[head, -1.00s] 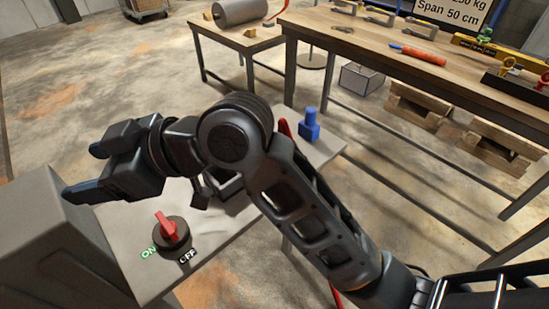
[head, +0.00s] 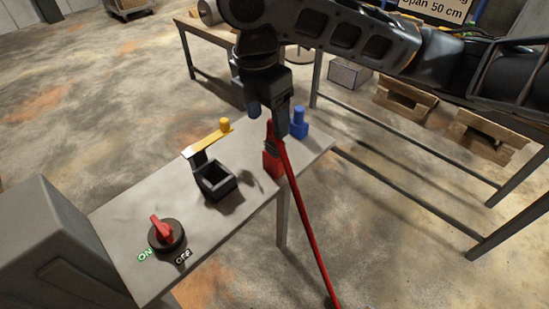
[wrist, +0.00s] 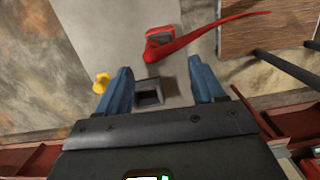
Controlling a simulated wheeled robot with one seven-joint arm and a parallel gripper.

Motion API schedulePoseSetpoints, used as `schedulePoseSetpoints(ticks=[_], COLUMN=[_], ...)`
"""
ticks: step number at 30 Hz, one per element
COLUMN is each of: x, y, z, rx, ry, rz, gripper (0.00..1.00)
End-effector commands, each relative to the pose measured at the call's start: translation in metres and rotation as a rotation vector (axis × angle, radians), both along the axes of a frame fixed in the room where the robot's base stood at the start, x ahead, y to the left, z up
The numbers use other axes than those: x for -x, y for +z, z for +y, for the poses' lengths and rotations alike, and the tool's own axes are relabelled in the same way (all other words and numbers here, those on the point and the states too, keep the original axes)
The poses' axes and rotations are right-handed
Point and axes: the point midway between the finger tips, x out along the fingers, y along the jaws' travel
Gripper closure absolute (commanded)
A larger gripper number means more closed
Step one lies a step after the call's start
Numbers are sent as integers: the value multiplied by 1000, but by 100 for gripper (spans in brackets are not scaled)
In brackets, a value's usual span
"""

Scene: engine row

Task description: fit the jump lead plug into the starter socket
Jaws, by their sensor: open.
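The red jump lead plug (head: 272,163) stands on the grey bench top, towards its right end, with its red cable (head: 304,215) running over the front edge. In the wrist view the plug (wrist: 160,40) lies beyond the fingertips. The starter socket appears to be the black open-topped box (head: 215,181) left of the plug; the same box (wrist: 149,92) shows between the fingers in the wrist view. My gripper (head: 269,116) points down above the bench near the plug. Its fingers are apart and empty; whether they touch the cable cannot be told.
A yellow lever (head: 206,140) with a knob stands behind the black box. A red ON/OFF switch (head: 163,232) is at the bench's left, beside a grey cabinet (head: 50,245).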

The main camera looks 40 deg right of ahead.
Motion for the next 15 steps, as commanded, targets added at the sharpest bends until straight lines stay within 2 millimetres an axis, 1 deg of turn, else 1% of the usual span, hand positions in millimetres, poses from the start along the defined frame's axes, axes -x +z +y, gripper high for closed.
schedulePoseSetpoints(ticks=[2,11,15], x=[2,2,2], y=[-2,-31,-48], z=[-6,-10,-15], rx=[15,13,15], ry=[-2,-2,-3], rz=[11,12,13], gripper=[32,32,32])
